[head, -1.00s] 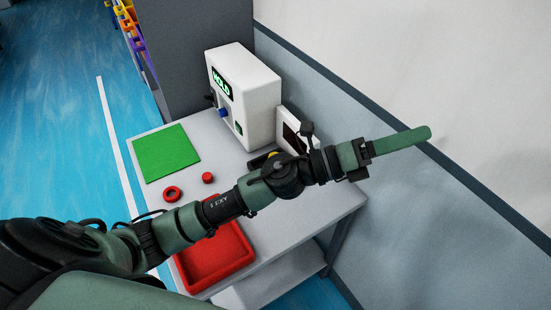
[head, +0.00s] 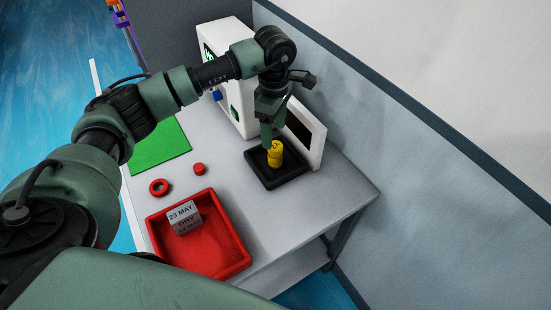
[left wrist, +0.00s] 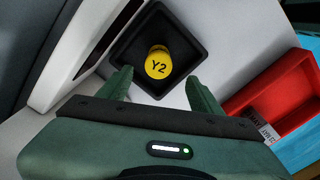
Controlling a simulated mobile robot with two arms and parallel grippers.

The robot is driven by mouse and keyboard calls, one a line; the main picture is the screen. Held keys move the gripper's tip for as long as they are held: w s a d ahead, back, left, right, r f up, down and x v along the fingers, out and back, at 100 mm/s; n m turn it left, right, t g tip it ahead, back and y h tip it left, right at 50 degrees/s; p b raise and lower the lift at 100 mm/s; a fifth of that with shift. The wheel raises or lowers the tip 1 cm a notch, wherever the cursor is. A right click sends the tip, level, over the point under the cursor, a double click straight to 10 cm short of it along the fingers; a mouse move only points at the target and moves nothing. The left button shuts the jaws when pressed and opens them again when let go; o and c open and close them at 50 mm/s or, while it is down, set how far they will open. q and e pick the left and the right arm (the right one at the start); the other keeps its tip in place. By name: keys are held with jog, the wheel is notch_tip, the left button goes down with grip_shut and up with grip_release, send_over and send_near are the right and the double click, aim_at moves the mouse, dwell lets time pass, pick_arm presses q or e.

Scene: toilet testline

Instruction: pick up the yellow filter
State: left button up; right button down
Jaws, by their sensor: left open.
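The yellow filter (head: 275,154) stands upright in a black square tray (head: 292,178) on the grey table. In the left wrist view the yellow filter (left wrist: 158,63) shows its round top marked "Y2", inside the black tray (left wrist: 190,31). My left gripper (head: 268,135) is above the tray, pointing down, close to the filter. In the left wrist view my left gripper (left wrist: 160,88) is open, its two fingers apart, with the filter beyond the gap between the tips. Nothing is between the fingers. My right gripper is not in view.
A red tray (head: 237,255) holds a grey block (head: 184,212) marked "23 MAY". A red ring (head: 158,188), a small red piece (head: 199,169) and a green mat (head: 165,152) lie on the table. A white machine (head: 237,115) and white framed panel (head: 318,143) stand behind.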

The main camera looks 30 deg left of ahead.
aim_at(275, 144)
pick_arm(q)
jog(key=f+b, duration=0.2)
jog(key=f, duration=0.1)
jog(key=shift+w+a+f, duration=0.1)
jog(key=shift+w+f, duration=0.15)
jog(key=shift+w, duration=0.15)
notch_tip(275, 144, down, 2)
jog(key=shift+f, duration=0.1)
jog(key=f, duration=0.1)
jog(key=f+p, duration=0.1)
jog(key=f, duration=0.1)
jog(key=f+p, duration=0.1)
jog(key=shift+s+d+f, duration=0.2)
jog(key=shift+s+d, duration=0.1)
jog(key=shift+f, duration=0.55)
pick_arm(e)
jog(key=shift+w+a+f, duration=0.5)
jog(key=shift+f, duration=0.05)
pick_arm(q)
grip_shut()
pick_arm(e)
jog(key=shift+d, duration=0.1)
